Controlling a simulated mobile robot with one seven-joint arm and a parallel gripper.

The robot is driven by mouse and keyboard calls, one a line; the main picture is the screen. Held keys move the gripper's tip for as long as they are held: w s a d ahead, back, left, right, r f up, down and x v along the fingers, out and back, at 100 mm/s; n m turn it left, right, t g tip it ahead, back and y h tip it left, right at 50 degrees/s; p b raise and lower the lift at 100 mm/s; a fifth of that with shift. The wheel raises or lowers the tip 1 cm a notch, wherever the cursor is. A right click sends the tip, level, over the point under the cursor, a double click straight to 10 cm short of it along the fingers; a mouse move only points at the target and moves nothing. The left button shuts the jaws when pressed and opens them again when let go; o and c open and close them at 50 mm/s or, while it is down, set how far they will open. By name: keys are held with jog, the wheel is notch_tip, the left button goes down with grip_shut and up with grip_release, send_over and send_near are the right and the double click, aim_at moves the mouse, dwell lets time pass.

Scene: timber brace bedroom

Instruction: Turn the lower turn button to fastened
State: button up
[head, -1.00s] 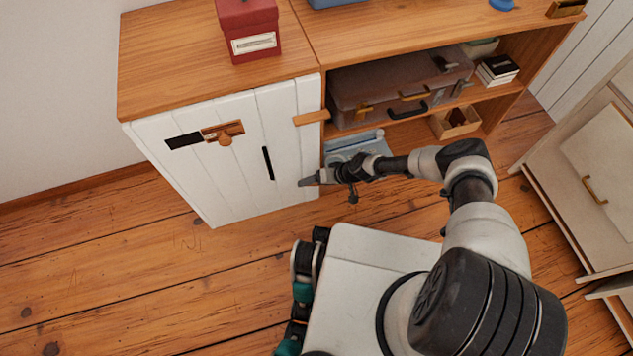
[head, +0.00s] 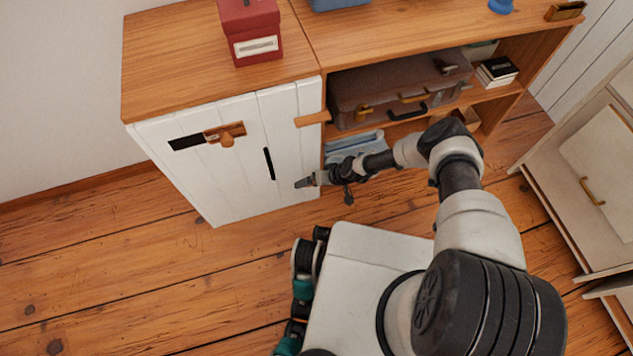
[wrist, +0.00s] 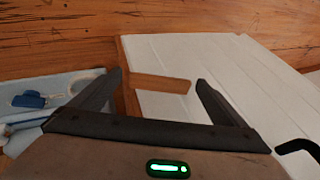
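The lower turn button (wrist: 163,84) is a wooden bar in the wrist view. It reaches from the wooden frame edge across onto the white door (wrist: 210,60). My gripper (wrist: 158,78) is open, with one finger toward each end of the bar; I cannot tell whether either touches it. In the head view my gripper (head: 302,183) is at the lower right edge of the white door (head: 228,170), and the lower button is not distinguishable there. The upper turn button (head: 312,118) lies across the door's right edge near the top.
The door has a black handle (head: 269,163). Right of the door, open shelves hold a brown suitcase (head: 385,92) and a light blue item (head: 352,143). A red box (head: 250,32) stands on top. A pale cabinet (head: 590,170) is at right. Floor at left is clear.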

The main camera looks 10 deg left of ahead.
jog(key=shift+w+r, duration=0.1)
jog(key=shift+d+r, duration=0.15)
jog(key=shift+r, duration=0.1)
jog(key=p+v, duration=0.5)
jog(key=v, duration=1.1)
jog(key=shift+d+r+p, duration=0.25)
jog(key=shift+p, duration=0.05)
